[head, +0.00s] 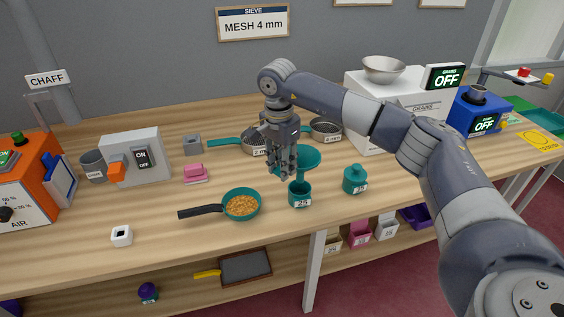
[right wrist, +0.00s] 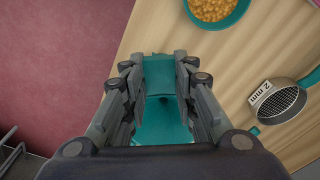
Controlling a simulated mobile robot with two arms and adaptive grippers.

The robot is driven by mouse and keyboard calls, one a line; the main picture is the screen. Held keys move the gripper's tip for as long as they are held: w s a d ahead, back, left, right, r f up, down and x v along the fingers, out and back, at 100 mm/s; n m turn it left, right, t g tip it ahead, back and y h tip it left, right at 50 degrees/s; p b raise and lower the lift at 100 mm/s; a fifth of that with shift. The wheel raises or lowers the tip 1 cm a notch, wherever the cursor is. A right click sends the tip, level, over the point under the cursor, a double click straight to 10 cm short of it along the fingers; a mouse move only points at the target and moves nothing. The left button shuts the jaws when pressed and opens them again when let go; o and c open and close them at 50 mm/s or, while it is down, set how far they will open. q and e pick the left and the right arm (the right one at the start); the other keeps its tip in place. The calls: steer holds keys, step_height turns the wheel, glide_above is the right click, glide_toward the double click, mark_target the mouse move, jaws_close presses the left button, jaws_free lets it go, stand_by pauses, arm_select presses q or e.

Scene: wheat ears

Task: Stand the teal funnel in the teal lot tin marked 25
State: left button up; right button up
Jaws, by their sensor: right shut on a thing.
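The teal funnel (head: 307,159) is in my right gripper (head: 283,170), which is shut on it. Its wide cone shows behind and to the right of the fingers. The teal lot tin marked 25 (head: 299,199) stands upright on the bench just below the funnel. The funnel's lower end is close to the tin's mouth, and I cannot tell whether it is inside. In the right wrist view, teal surfaces of the funnel (right wrist: 160,122) show between the fingers (right wrist: 160,78); the tin cannot be told apart there. My left gripper is not in view.
A teal pan of grain (head: 242,206) lies to the left of the tin. A lidded teal tin marked 35 (head: 355,182) stands to the right. Sieves (head: 326,128) lie behind the gripper. A pink block (head: 196,175) sits to the left. The bench's front edge is close.

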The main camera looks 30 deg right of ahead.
step_height(320, 180, down, 7)
steer(key=b, duration=0.4)
steer(key=shift+f, duration=0.15)
stand_by(0.4)
steer(key=o, duration=1)
steer(key=shift+o, duration=0.2)
